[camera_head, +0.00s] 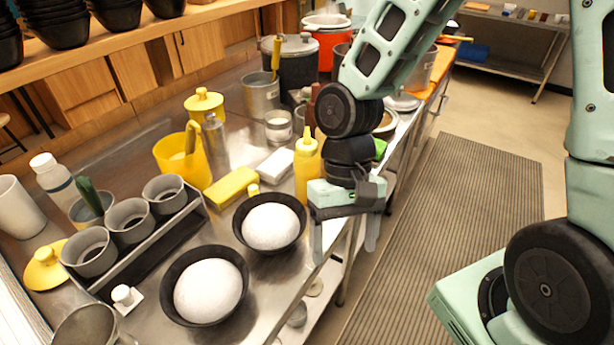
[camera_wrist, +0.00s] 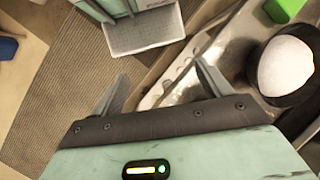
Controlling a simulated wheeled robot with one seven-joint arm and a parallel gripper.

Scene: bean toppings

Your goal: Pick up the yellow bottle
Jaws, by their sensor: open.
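The yellow bottle (camera_head: 307,169) stands upright on the metal counter in the head view, behind the right-hand black bowl, with its narrow nozzle pointing up. My gripper (camera_head: 343,245) hangs over the counter's front edge, to the right of the bottle and closer to the camera. Its two fingers are spread apart with nothing between them. In the wrist view the open fingers (camera_wrist: 160,88) point across the counter edge toward the floor. The bottle does not show in the wrist view.
Two black bowls with white contents, a near one (camera_head: 208,287) and a farther one (camera_head: 270,224), stand left of my gripper. A yellow block (camera_head: 231,187), a yellow pitcher (camera_head: 182,157) and a dark red bottle (camera_head: 313,106) stand around the bottle. A striped mat (camera_head: 440,230) covers the floor.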

